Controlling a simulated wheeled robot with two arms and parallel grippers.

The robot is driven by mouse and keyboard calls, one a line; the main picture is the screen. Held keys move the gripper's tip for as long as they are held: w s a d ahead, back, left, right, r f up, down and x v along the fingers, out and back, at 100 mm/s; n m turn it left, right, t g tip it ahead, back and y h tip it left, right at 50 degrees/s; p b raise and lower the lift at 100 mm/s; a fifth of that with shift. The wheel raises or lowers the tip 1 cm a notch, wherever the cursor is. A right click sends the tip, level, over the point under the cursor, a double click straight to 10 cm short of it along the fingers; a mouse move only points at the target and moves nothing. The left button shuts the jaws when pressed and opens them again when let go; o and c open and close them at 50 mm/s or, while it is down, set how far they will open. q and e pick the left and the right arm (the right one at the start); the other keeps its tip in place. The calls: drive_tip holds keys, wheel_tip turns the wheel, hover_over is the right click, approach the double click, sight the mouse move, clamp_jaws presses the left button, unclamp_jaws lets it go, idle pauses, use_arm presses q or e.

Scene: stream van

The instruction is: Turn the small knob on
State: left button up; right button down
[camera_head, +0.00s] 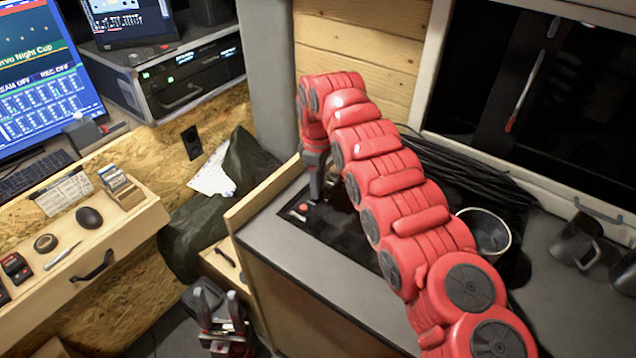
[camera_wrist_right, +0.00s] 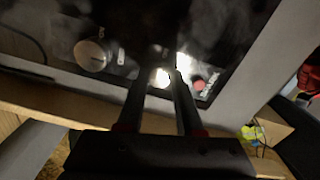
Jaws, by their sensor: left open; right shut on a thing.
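In the right wrist view, a small pale knob (camera_wrist_right: 161,76) sits near the front edge of a black hob panel (camera_wrist_right: 45,65). My right gripper (camera_wrist_right: 163,82) is shut on it, one finger on each side. A larger round knob (camera_wrist_right: 90,55) is to its left and a red button (camera_wrist_right: 198,85) to its right. In the head view, my right gripper (camera_head: 316,198) points down at the front left of the panel (camera_head: 335,232) and hides the small knob. My left gripper (camera_head: 220,306) is open and empty, low in front of the counter.
A dark pot (camera_head: 483,232) and mugs (camera_head: 577,242) stand right on the counter (camera_head: 285,262). Black cables (camera_head: 470,172) lie behind my right arm. A dark bag (camera_head: 195,235) lies between desk and counter.

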drive_tip(key=c, duration=0.6)
unclamp_jaws()
drive_tip(key=shift+o, duration=0.2)
drive_tip(key=shift+r, duration=0.3)
wheel_tip(320, 180, up, 5)
drive_tip(key=shift+a+f+p, duration=0.1)
drive_tip(key=shift+a+p, duration=0.05)
drive_tip(key=shift+p, duration=0.55)
wheel_tip(320, 180, up, 12)
drive_tip(key=p, duration=1.1)
drive_tip(key=shift+d+p, duration=0.2)
drive_tip(key=shift+p, duration=0.1)
drive_tip(key=shift+a+f, duration=0.1)
